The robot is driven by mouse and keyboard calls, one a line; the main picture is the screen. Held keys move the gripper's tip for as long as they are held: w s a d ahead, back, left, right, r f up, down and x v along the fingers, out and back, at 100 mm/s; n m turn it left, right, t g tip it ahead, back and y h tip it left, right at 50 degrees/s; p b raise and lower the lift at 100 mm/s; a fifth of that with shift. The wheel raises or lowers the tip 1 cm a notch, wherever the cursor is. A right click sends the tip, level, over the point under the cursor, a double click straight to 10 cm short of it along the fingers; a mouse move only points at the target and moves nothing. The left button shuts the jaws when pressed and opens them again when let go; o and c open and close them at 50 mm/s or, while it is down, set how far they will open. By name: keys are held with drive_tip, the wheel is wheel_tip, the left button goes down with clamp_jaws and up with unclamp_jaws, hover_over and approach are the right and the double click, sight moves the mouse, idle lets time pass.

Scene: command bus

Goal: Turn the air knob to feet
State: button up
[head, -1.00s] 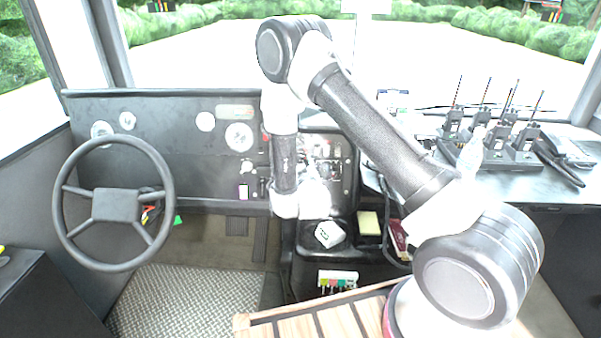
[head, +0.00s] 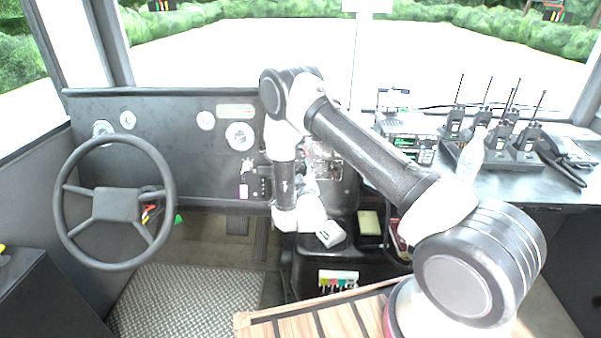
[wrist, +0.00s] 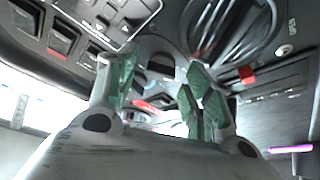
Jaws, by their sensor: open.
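The dashboard control panel (head: 347,190) is right of the steering column side, mostly behind my arm in the head view. The air knob cannot be told for certain among its controls, and its setting is not readable. My gripper (wrist: 160,65) is open in the wrist view, its green-padded fingers apart and pointing at the panel, with no object clearly held between them. A dark round ribbed fitting (wrist: 232,28) is beyond the fingertips at the top, and a small red piece (wrist: 247,73) is right of them. Whether a finger touches any control cannot be told.
Rocker switches (wrist: 62,40) fill the upper left of the wrist view. The steering wheel (head: 115,204) is at left in the head view. A radio with a green display (head: 405,142), a clear bottle (head: 470,158) and several handheld radios (head: 512,138) stand on the right shelf.

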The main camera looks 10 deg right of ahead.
drive_tip(key=c, duration=1)
drive_tip(key=shift+m, duration=0.4)
drive_tip(key=m+h, duration=0.1)
drive_tip(key=m, duration=0.1)
drive_tip(key=m+h, duration=0.1)
drive_tip(key=m, duration=0.1)
drive_tip(key=shift+a+m+h, duration=0.15)
drive_tip(key=shift+m+h, duration=0.15)
drive_tip(key=shift+w+a+m+g+h, duration=0.15)
drive_tip(key=shift+m+h, duration=0.45)
drive_tip(key=shift+m, duration=0.9)
drive_tip(key=shift+s+d+m+g+h, duration=0.1)
drive_tip(key=shift+m+g+h, duration=0.35)
drive_tip(key=shift+m, duration=1.05)
drive_tip(key=shift+h, duration=0.25)
drive_tip(key=o, duration=1)
